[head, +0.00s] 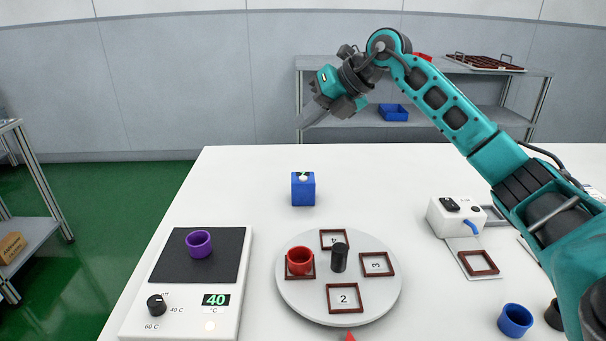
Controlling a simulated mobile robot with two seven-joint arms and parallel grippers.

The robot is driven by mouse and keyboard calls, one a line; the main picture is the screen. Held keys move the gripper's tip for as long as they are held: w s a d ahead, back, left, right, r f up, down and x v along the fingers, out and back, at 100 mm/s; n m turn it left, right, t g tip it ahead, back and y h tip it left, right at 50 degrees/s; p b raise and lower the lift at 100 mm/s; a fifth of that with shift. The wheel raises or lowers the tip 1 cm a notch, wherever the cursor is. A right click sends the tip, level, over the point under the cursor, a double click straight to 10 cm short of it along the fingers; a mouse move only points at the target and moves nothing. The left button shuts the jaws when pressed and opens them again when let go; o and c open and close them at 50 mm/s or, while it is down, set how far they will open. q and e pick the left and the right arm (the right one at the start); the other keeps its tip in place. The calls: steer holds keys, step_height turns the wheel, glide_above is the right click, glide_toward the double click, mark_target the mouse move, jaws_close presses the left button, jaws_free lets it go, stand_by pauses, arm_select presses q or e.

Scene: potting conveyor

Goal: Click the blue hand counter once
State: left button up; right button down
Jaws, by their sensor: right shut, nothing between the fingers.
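The blue hand counter (303,190) is a small blue box with a white button on top. It stands upright on the white table, near the back and left of the middle. A small green mark shows at its top. My right gripper (306,126) is shut and empty. It is raised in the air above and behind the counter in the picture, pointing down to the left, and does not touch it. My left gripper is not in view.
A round turntable (390,303) carries square frames, a red pot (299,261) and a black knob (339,257). A hot plate (175,325) with a purple pot (198,244) stands left. A white device (446,224) and blue pot (515,320) stand right. Table around the counter is clear.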

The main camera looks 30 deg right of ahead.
steer(key=b, duration=0.7)
glide_above(303, 178)
steer(key=f, duration=0.4)
steer(key=d+f, duration=0.1)
steer(key=f, duration=0.1)
steer(key=shift+s+f, duration=0.25)
steer(key=shift+f, duration=0.05)
step_height(303, 178, down, 2)
steer(key=shift+f+b, duration=0.1)
steer(key=shift+b, duration=0.2)
stand_by(0.9)
steer(key=shift+f, duration=0.1)
steer(key=shift+f, duration=0.35)
